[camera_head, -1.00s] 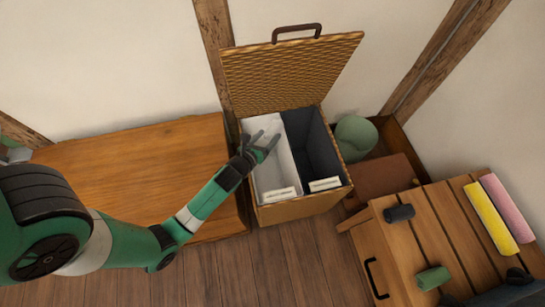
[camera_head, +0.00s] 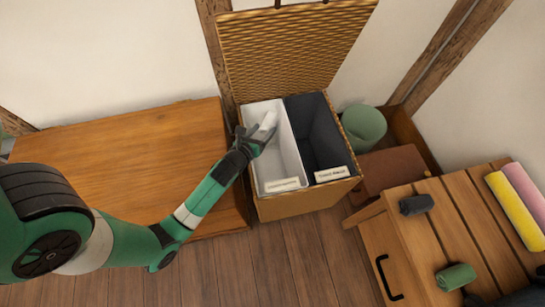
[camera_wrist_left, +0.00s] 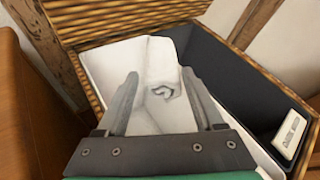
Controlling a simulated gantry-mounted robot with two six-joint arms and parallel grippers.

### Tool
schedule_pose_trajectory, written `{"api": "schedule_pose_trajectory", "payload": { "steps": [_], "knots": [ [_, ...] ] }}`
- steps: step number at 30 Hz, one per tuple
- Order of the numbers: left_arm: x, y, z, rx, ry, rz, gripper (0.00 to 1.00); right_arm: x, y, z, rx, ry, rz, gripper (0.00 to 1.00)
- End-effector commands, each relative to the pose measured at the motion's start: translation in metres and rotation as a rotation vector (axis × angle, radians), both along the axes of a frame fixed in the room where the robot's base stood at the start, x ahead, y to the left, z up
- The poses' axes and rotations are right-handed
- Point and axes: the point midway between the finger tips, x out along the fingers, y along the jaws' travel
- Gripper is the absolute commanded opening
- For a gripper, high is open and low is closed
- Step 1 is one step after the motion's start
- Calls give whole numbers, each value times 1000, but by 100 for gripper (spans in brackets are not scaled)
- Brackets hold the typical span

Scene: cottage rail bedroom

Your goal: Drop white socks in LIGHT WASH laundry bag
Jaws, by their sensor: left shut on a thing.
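The white socks (camera_head: 268,121) are a small white roll in my left gripper (camera_head: 263,136), whose jaws are shut on them. The wrist view shows the roll (camera_wrist_left: 162,62) between the two fingers (camera_wrist_left: 160,78). The gripper is over the white laundry bag (camera_head: 261,169), the left compartment of a wicker hamper, near its back half. A pale label (camera_head: 282,185) sits on that bag's front edge; its print is too small to read. I cannot tell how far the socks are below the rim. My right gripper is not in view.
The dark bag (camera_head: 316,133) fills the hamper's right compartment. The wicker lid (camera_head: 290,55) stands open behind. A wooden surface (camera_head: 130,165) lies left. A slatted wooden top (camera_head: 450,220) at right holds dark, green, yellow and pink rolls.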

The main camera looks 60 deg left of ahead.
Motion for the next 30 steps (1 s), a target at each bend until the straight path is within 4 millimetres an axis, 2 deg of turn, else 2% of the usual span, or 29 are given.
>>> {"api": "schedule_pose_trajectory", "payload": {
  "steps": [7, 8, 13, 23, 30],
  "knots": [
    [0, 0, 0, 0, 0, 0, 15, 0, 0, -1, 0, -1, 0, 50],
    [0, 0, 0, 0, 0, 0, 71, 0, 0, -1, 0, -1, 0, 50],
    [0, 0, -1, 0, 0, 0, 100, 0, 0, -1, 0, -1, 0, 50],
    [-5, -5, 3, -1, 1, 0, 100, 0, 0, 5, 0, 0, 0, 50],
    [-42, -33, 25, -2, 6, -3, 100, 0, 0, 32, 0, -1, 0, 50]
  ]
}}
